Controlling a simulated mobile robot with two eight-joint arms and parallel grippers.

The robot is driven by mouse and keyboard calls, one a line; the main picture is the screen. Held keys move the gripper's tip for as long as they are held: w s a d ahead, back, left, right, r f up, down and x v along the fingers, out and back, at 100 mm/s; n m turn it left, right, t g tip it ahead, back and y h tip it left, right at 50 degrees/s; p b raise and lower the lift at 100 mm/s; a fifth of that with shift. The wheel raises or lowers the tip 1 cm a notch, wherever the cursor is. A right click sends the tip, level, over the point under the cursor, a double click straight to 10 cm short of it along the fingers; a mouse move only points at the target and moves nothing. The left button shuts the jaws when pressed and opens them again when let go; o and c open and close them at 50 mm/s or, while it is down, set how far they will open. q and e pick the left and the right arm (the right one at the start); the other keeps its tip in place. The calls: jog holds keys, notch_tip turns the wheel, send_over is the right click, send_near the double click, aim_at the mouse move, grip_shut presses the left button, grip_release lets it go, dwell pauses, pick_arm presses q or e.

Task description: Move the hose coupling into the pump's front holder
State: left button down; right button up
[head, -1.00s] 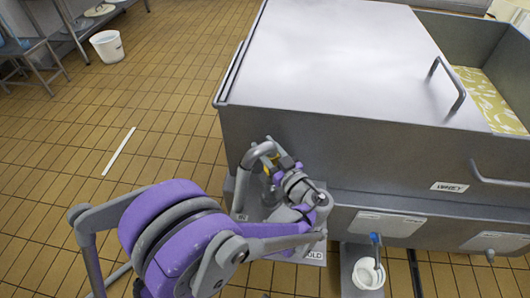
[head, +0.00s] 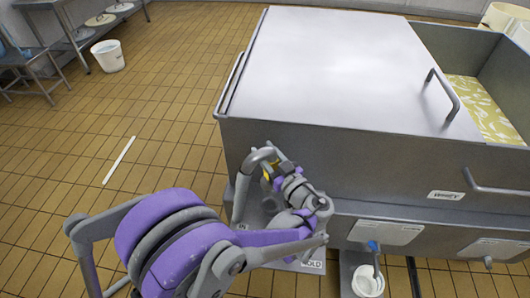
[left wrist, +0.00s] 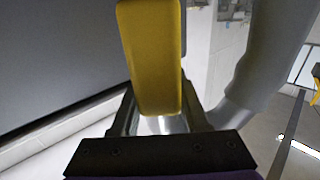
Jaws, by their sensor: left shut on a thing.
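My left gripper (head: 272,176) is low at the front left of the large grey vat, beside a bent grey pipe (head: 241,198). In the left wrist view my left gripper (left wrist: 160,115) is shut on a yellow piece (left wrist: 150,55), which I take for the hose coupling's grip. Only a yellow speck of it (head: 267,178) shows in the head view. The pump plate (head: 310,267) lies under my arm, with a label partly reading "OLD". The arm hides most of the pump, and I cannot make out its front holder. My right gripper is not in view.
The grey vat (head: 330,60) with its flat lid stands close behind my gripper. A white pot (head: 367,281) stands under a blue tap (head: 374,246) to the right. A white bucket (head: 108,57) stands far left. The tiled floor at left is mostly clear.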

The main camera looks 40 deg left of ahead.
pick_arm(q)
jog(key=shift+r+p, duration=1.45)
jog(key=shift+r, duration=0.6)
